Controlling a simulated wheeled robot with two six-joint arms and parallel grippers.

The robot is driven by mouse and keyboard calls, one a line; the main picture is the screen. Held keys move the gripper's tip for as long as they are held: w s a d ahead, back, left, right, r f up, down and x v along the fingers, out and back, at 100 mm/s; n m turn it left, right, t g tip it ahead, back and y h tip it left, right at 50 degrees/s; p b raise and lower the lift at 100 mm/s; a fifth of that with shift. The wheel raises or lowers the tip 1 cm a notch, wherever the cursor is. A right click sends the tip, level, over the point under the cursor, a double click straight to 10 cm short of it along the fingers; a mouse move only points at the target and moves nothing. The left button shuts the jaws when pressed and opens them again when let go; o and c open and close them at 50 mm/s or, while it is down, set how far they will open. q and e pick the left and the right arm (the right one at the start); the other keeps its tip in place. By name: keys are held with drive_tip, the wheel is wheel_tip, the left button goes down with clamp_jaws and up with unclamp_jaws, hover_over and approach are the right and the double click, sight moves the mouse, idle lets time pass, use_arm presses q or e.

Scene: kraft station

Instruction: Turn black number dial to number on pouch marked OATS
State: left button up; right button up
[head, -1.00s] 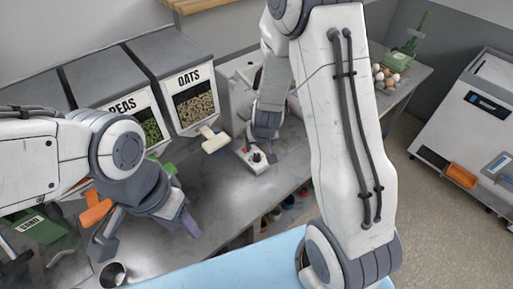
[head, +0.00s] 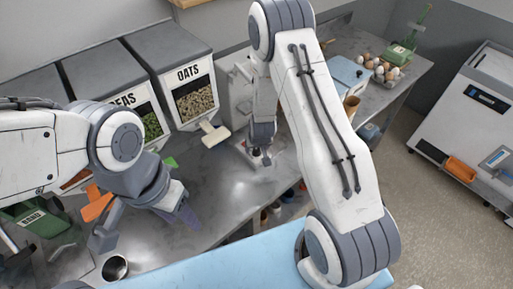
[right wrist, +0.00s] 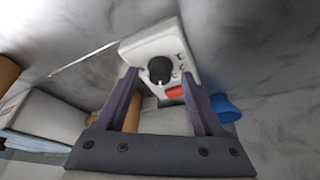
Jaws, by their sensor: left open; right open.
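The black dial (right wrist: 160,69) sits on a small white box (right wrist: 150,45) in the right wrist view, with a white pointer mark and a red-orange part beside it. Its number markings are too small to read. My right gripper (right wrist: 160,76) is open, its two purple fingers on either side of the dial in that view; contact cannot be told. In the head view the right gripper (head: 261,152) covers most of the box. A bin marked OATS (head: 188,74) stands at the back; no number is readable. My left gripper (head: 178,212) is open at left, partly hidden.
A bin marked PEAS (head: 122,98) stands left of the OATS bin. A pale scoop-like block (head: 214,135) lies in front of the bins.

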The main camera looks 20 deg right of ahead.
clamp_jaws()
drive_tip(key=shift+d+f+n+b, duration=0.15)
drive_tip(key=shift+n+b, duration=0.25)
drive_tip(key=shift+b, duration=0.3)
drive_tip(key=shift+n+y+b, duration=0.4)
drive_tip(key=shift+n, duration=0.2)
drive_tip(key=shift+r+n, duration=0.2)
drive_tip(key=shift+n, duration=0.2)
drive_tip(key=n+p, duration=0.1)
drive_tip(key=p, duration=0.1)
drive_tip(key=n+y+p, duration=0.1)
drive_tip(key=n+p, duration=0.1)
drive_tip(key=p, duration=0.1)
drive_tip(key=shift+r+n+g+y, duration=0.2)
drive_tip(key=shift+n+g+y, duration=0.1)
drive_tip(key=shift+d+f+n+y+p, duration=0.1)
drive_tip(key=shift+f+n+y+p, duration=0.15)
drive_tip(key=shift+n+p, duration=0.7)
